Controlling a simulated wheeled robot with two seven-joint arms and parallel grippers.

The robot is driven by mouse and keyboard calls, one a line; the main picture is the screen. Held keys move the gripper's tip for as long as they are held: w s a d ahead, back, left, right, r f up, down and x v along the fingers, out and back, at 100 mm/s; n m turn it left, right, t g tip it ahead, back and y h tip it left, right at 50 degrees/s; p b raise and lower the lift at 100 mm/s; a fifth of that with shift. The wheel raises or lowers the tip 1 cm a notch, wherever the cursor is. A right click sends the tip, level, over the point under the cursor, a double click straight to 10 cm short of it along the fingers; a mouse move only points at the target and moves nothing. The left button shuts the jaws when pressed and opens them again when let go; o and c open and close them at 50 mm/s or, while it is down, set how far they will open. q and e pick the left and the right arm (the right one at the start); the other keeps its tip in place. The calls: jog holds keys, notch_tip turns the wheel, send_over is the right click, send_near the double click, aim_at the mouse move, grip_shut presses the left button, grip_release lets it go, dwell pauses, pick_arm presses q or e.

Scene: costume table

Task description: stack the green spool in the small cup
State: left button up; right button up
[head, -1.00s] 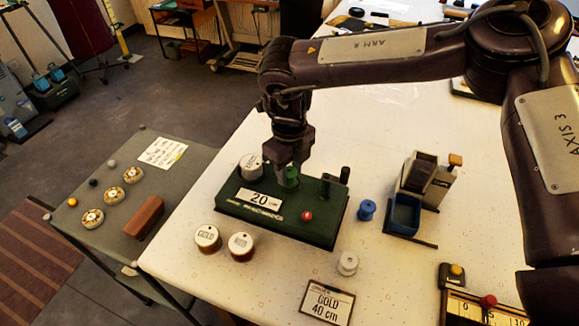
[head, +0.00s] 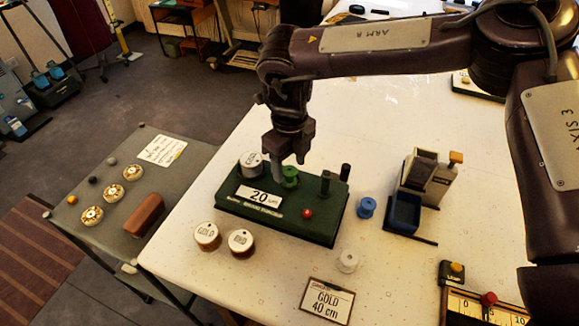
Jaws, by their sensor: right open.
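The green spool (head: 290,177) stands upright on the dark green base (head: 330,227), just right of a white-topped jar. My right gripper (head: 289,164) is open, just above and behind the spool. One finger shows close beside the spool's left side; I cannot tell if they touch. A small blue open-topped cup-like bin (head: 404,213) stands in front of a beige device at the right; I cannot tell whether it is the small cup. My left gripper is not in view.
On the base are a "20 cm" label (head: 260,197), a red button (head: 307,213) and two dark posts. A blue spool (head: 366,208), a white spool (head: 347,261), GOLD and RED jars (head: 240,242) and a sign (head: 326,300) stand around it.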

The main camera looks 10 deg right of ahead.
aim_at(289, 170)
notch_tip(289, 170, up, 11)
jog(key=b, duration=0.1)
jog(key=shift+b, duration=0.4)
